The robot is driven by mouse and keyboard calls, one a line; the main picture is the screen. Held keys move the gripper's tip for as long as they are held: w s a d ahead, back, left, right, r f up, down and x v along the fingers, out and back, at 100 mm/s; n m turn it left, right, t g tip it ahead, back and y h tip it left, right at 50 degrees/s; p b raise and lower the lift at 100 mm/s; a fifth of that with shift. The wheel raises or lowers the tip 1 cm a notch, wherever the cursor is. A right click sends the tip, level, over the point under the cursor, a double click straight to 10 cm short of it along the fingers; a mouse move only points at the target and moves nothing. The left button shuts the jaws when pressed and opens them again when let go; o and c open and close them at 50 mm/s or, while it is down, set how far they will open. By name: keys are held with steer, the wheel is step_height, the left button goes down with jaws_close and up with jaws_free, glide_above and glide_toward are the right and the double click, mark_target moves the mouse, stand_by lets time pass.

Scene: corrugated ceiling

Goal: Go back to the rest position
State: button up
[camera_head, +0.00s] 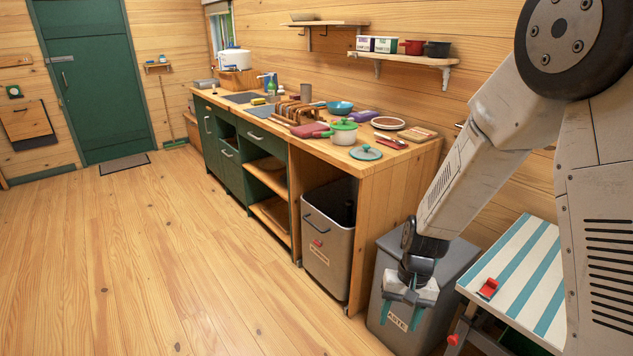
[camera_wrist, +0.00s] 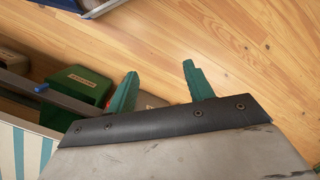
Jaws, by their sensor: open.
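My gripper (camera_head: 402,313) hangs at the lower right of the head view, pointing down in front of the grey waste bin (camera_head: 375,291). Its two green fingers stand apart with nothing between them. In the wrist view my gripper (camera_wrist: 158,90) also shows open and empty, with wooden floor (camera_wrist: 225,40) beyond the fingers. My arm comes down from the upper right of the head view, bent at the elbow.
A striped table (camera_head: 525,268) with a small red object (camera_head: 488,289) stands right of my gripper. The wooden counter (camera_head: 310,150) holds a green-lidded pot (camera_head: 344,131) and other kitchenware. A grey bin (camera_head: 328,235) sits under it. Open floor (camera_head: 170,260) lies left.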

steer(key=s+d+r+n+t+h, duration=0.1)
steer(key=s+d+r, duration=0.3)
steer(key=s+r, duration=0.6)
steer(key=s+d+r+t, duration=0.2)
steer(key=s+d+r, duration=0.2)
steer(key=s+r, duration=0.7)
steer(key=shift+r+n+t+h, duration=0.3)
steer(key=shift+r+n+h, duration=0.1)
steer(key=shift+r, duration=3.5)
